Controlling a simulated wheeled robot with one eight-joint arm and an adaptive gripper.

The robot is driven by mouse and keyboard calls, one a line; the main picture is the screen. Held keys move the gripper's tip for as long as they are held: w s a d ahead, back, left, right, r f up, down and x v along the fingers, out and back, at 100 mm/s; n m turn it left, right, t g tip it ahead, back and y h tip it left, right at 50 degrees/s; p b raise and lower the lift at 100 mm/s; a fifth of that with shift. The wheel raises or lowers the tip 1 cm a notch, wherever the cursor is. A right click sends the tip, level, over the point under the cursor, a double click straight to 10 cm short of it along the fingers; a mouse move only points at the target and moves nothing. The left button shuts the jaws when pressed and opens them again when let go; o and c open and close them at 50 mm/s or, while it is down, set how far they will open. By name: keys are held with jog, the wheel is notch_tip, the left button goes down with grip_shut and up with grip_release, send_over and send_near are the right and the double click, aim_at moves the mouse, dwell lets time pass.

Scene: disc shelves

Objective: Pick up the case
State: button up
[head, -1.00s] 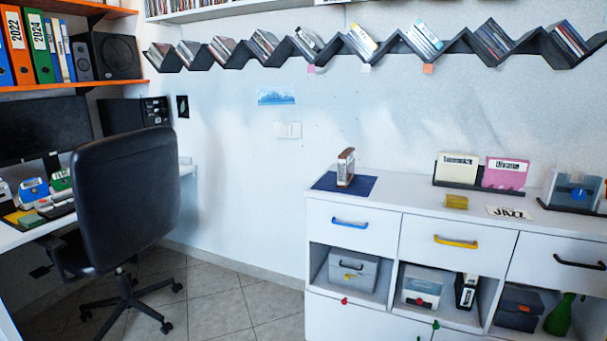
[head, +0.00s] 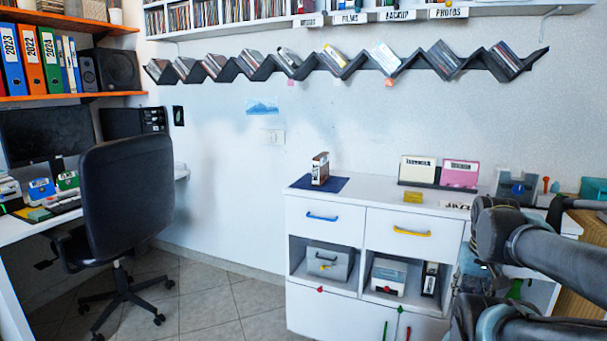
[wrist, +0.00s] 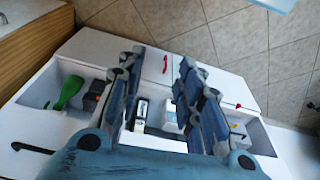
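The task does not say which case. A small upright case (head: 320,169), brown and white, stands on the blue mat (head: 335,186) on top of the white cabinet (head: 385,192). Thin disc cases lean in the dark zigzag wall shelf (head: 360,62); one whitish case (head: 384,57) stands out there. My gripper shows in the wrist view (wrist: 160,62), with its two fingers apart and nothing seen between them. It is above the cabinet's open compartments, away from the wall shelf. In the head view my arm fills the lower right and hides the cabinet's right part.
Boxes sit in the cabinet's compartments, one grey (head: 329,263) and one white (head: 389,275). A black chair (head: 127,200) is at the left desk. Tiled floor (head: 215,300) between is clear.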

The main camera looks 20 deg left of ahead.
jog(key=shift+a, duration=0.25)
